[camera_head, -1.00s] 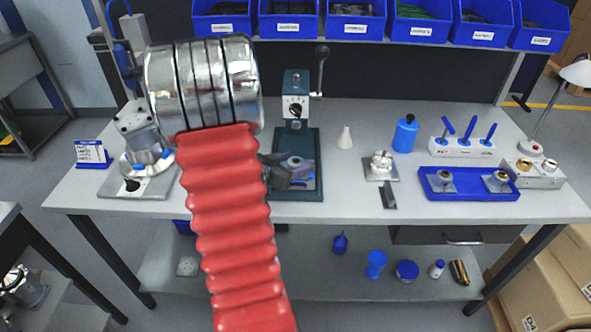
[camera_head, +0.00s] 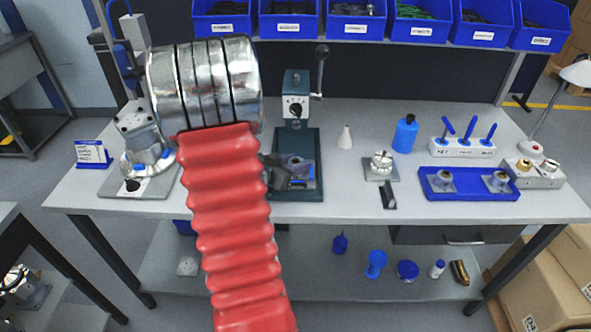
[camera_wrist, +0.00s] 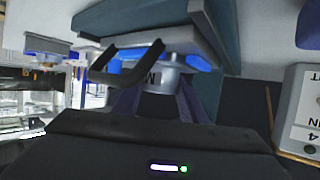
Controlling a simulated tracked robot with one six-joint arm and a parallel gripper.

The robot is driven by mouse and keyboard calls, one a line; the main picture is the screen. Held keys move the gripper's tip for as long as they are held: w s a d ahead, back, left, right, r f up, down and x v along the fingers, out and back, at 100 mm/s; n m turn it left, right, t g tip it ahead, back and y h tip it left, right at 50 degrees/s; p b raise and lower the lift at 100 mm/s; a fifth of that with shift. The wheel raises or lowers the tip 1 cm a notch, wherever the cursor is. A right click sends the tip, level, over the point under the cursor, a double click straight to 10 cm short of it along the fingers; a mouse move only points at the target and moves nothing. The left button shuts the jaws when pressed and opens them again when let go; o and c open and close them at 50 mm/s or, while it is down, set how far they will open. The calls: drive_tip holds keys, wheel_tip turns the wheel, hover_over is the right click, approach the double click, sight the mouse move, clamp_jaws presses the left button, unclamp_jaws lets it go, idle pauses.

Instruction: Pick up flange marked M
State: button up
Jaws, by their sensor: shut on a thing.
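The flange marked M (camera_wrist: 160,80) is a grey round part between my fingers in the wrist view, with the top of a dark letter M showing on its side. My gripper (camera_wrist: 157,95) is shut on it, one dark finger on each side. In the head view my gripper (camera_head: 288,172) is at the base of the green arbor press (camera_head: 310,143), left of the bench's middle. My red-sleeved arm hides part of it there. The flange is small and mostly covered by the fingers in that view, and I cannot tell whether it touches the press base.
A blue tray (camera_head: 470,195) with two metal parts lies at the right of the bench (camera_head: 350,209). A small fixture (camera_head: 381,166), a white cone (camera_head: 345,138) and a blue bottle (camera_head: 405,134) stand between. A stand (camera_head: 140,142) is at left. Blue bins (camera_head: 288,30) line the back.

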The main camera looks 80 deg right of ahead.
sight(296, 161)
clamp_jaws()
drive_tip(key=shift+r, duration=0.1)
drive_tip(key=shift+r, duration=4.95)
